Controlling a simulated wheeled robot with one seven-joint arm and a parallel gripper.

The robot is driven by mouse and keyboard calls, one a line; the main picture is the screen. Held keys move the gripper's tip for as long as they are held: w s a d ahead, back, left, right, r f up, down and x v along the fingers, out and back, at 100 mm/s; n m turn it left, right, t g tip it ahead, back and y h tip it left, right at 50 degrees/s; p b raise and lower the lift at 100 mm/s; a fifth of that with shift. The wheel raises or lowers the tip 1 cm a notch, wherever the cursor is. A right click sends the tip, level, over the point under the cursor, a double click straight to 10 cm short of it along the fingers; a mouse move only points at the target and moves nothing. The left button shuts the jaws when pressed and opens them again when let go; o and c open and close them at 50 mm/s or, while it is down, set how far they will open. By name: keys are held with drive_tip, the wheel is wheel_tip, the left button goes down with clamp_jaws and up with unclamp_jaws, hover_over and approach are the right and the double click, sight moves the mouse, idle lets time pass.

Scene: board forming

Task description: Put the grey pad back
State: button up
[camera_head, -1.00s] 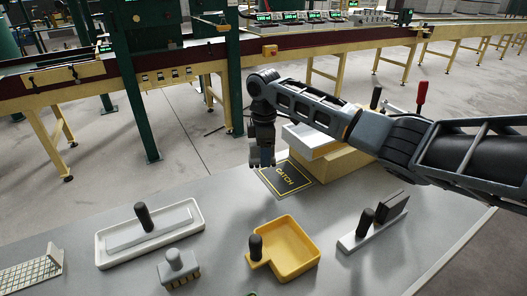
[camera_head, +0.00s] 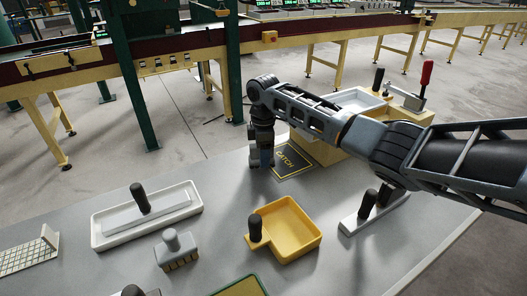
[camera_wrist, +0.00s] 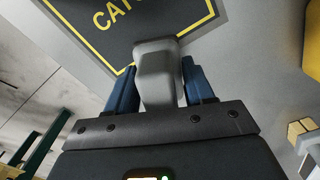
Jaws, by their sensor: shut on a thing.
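My gripper (camera_head: 261,163) points down at the left edge of a dark mat marked CATCH (camera_head: 294,161), at the back of the grey table. In the wrist view, the blue fingers of my gripper (camera_wrist: 158,78) stand on both sides of a light grey piece, which I take to be the grey pad (camera_wrist: 157,62). The gripper is shut on it. The yellow-lined mat (camera_wrist: 115,35) shows behind the grey piece. In the head view the held piece is mostly hidden by the fingers, and I cannot tell whether it touches anything below.
A white tray (camera_head: 101,236) with a black-handled plate, a grey block with tan feet (camera_head: 177,250) and a yellow tray (camera_head: 311,248) stand in front. A yellow block (camera_head: 326,153) bearing a white tray is behind the arm. Bare table lies left of the gripper.

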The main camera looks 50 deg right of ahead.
drive_tip(key=shift+f, duration=0.35)
idle(0.5)
drive_tip(key=o, duration=1.6)
drive_tip(key=shift+c, duration=0.2)
drive_tip(key=shift+r, duration=0.1)
wheel_tip(320, 180, up, 8)
drive_tip(key=shift+f+b, duration=0.2)
drive_tip(key=shift+b, duration=0.4)
